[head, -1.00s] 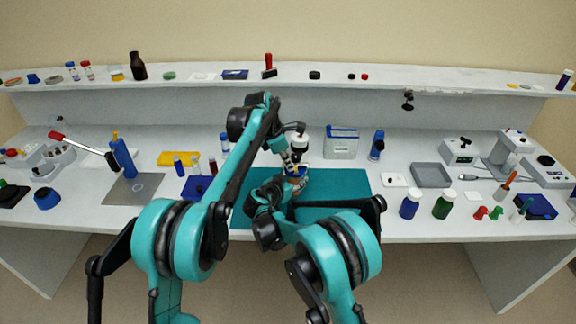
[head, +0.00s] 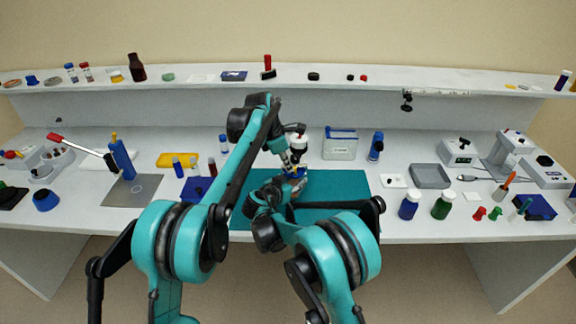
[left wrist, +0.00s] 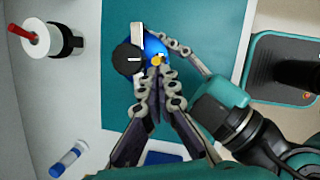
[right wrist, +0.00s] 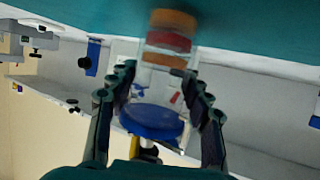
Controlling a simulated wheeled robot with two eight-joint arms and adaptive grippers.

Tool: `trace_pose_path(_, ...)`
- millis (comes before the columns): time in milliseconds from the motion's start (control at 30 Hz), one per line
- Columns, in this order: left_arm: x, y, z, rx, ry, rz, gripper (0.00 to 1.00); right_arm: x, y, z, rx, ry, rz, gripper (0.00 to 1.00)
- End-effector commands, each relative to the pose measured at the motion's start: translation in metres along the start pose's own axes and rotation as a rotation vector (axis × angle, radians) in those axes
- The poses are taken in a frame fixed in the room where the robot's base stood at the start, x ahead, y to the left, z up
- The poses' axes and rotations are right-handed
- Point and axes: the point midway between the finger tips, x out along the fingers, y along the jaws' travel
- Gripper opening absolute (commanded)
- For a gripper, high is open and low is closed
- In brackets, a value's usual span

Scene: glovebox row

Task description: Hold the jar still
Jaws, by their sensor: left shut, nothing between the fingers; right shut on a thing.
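The jar (right wrist: 150,120) has a blue lid and a clear body, with orange and red bands showing beyond the lid in the right wrist view. My right gripper (right wrist: 160,88) is shut around the jar, with fingers on both sides. In the head view the blue lid (head: 297,172) shows small above the teal mat, partly hidden by my arms. My left gripper (left wrist: 155,72) is shut and empty, its fingertips close to a small yellow part (left wrist: 157,60) at the blue lid (left wrist: 154,45). I cannot tell whether they touch. A black round part (left wrist: 127,60) overlaps the lid there.
The teal mat (head: 340,188) lies under both grippers. Behind it stand a clear bin (head: 340,150) and a blue bottle (head: 376,147). A yellow block (head: 179,160) lies left.

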Motion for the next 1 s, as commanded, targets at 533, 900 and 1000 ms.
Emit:
trace_pose_path(533,-0.0001,0.0,0.0,0.0,0.0,0.0,0.0,-0.0001,0.0,-0.0004,0.0,0.001,0.0,0.07)
trace_pose_path(900,-0.005,0.0005,0.0017,0.0,0.0,0.0,0.0,-0.0001,0.0,-0.0003,0.0,0.001,0.0,0.07)
trace_pose_path(1000,-0.0095,0.0009,0.0033,0.0,0.0,0.0,0.0,-0.0001,0.0,-0.0003,0.0,0.001,0.0,0.07)
